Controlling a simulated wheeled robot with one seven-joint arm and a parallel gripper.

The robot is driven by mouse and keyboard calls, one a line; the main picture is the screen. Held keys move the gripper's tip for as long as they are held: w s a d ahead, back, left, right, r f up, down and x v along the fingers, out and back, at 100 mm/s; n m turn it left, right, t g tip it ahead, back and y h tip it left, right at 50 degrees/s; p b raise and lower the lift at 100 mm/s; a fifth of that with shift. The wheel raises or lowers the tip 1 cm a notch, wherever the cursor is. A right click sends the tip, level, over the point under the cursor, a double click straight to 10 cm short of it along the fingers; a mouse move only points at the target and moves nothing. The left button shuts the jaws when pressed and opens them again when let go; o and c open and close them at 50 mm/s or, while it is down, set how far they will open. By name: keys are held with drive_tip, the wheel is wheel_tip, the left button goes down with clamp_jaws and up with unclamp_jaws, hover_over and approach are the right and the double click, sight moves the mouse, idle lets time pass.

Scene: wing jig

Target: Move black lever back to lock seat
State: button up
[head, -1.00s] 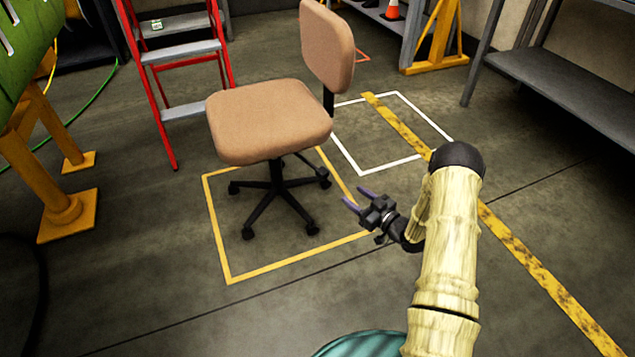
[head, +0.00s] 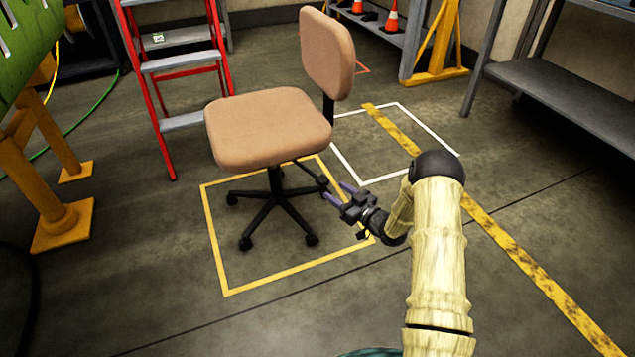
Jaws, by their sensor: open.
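A tan office chair (head: 268,128) with a black post and star base (head: 272,203) stands inside a yellow floor square. A thin dark bar shows below the right side of its seat, near a base leg. I cannot tell whether this is the black lever, and the seat hides most of its underside. My gripper (head: 333,190) is open, its two purple fingers pointing left toward the chair's post. It is low, to the right of the seat, and nothing shows between the fingers. The fingertips overlap the right base leg in the picture; I cannot tell if they touch.
A red stepladder (head: 175,65) stands behind the chair at the left. Yellow stands (head: 60,220) hold a green part at the far left. A grey shelf (head: 560,95) is at the right. The floor in front of the chair is clear.

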sight(318, 178)
drive_tip(key=b+x, duration=0.3)
drive_tip(key=x, duration=0.5)
drive_tip(key=shift+w+a+f, duration=0.15)
drive_tip(key=shift+w, duration=0.15)
drive_tip(key=shift+w+a+b, duration=0.3)
drive_tip(key=shift+w+b, duration=0.05)
drive_tip(key=shift+w, duration=0.05)
clamp_jaws()
